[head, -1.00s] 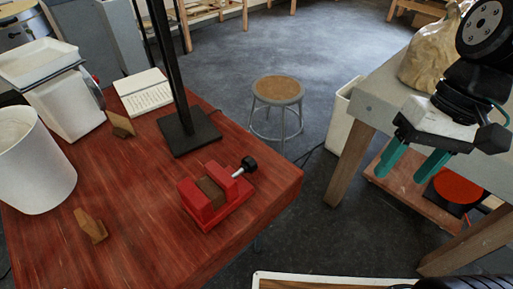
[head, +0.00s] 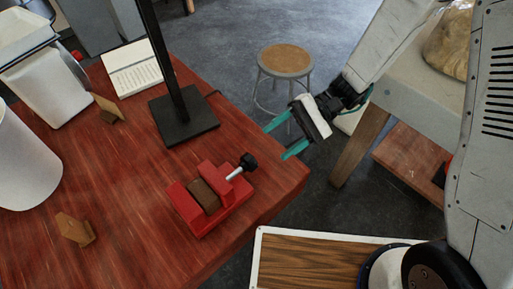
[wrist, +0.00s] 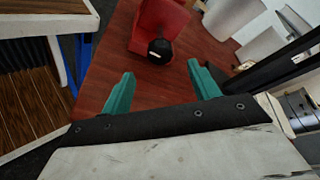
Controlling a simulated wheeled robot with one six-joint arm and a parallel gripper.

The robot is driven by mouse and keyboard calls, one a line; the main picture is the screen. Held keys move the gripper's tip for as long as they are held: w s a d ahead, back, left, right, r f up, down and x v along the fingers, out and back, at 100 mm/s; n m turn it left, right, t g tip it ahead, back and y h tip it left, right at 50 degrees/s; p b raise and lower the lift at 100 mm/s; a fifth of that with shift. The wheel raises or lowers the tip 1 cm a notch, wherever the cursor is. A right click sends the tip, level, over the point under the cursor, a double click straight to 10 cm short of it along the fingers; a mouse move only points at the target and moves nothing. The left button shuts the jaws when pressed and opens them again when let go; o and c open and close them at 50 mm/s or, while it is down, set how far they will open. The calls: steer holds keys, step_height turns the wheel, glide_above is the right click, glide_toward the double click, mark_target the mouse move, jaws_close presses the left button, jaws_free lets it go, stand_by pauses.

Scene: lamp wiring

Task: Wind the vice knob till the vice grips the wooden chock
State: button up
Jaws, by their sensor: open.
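The red vice (head: 212,200) sits near the front right corner of the red wooden table. The brown wooden chock (head: 204,195) lies between its jaws; I cannot tell whether both jaws touch it. The black vice knob (head: 248,162) sticks out on a pale screw on the vice's right side. My gripper (head: 276,141) is open and empty, with teal fingers, to the right of the knob and apart from it. In the wrist view the knob (wrist: 160,48) shows ahead, beyond and between the fingertips of my gripper (wrist: 160,76), with the vice (wrist: 158,22) behind it.
A black lamp stand base (head: 184,115) stands on the table (head: 130,200) behind the vice. Wooden wedge-like pieces (head: 76,230) (head: 107,108), an open book (head: 138,70) and white containers (head: 22,150) are to the left. A stool (head: 285,62) stands behind the table's right edge.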

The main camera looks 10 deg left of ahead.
mark_target(247, 164)
steer(key=x, duration=0.7)
steer(key=shift+s+a+f, duration=0.15)
steer(key=shift+a+f, duration=0.05)
steer(key=shift+a, duration=0.1)
steer(key=c, duration=1)
